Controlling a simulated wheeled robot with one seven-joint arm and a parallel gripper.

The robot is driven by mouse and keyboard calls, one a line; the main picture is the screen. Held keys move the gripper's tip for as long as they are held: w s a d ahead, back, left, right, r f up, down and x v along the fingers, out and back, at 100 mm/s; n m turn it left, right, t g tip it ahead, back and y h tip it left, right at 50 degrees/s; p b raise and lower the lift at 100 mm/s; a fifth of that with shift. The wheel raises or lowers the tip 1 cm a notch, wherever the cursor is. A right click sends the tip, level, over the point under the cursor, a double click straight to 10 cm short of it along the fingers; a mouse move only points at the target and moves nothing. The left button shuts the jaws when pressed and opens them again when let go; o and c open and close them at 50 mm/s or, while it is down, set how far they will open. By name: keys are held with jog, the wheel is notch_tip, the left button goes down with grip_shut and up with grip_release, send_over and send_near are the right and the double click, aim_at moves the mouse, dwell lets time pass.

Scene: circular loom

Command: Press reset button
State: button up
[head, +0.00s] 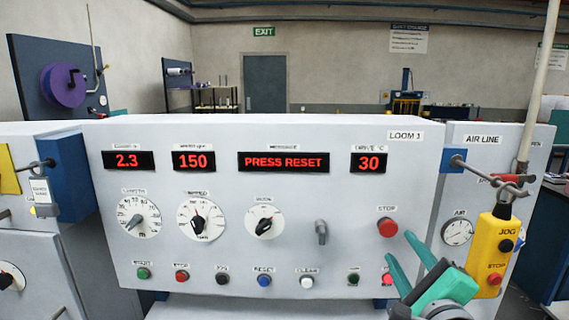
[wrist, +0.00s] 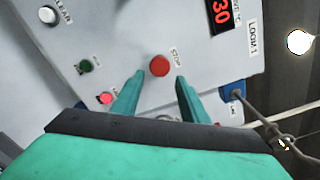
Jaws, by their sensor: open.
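The blue reset button (head: 264,280) sits in the lower row of the grey loom panel (head: 340,280), under a RESET label. It is not in the wrist view. My gripper (head: 412,250) has green fingers and is open and empty, at the panel's lower right, well to the right of the reset button. In the wrist view my fingers (wrist: 158,92) point toward the large red stop button (wrist: 160,66), which also shows in the head view (head: 387,228). The display (head: 283,162) reads PRESS RESET.
Beside the reset button are a black button (head: 222,278) on the left and a white clear button (head: 306,282) on the right. Dials and a grey lever (head: 321,232) stick out above. A yellow jog pendant (head: 495,250) hangs at the right. Space before the panel's left half looks free.

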jog(key=shift+w, duration=0.1)
grip_shut()
jog(key=shift+a, duration=0.15)
dwell(0.7)
dwell(0.3)
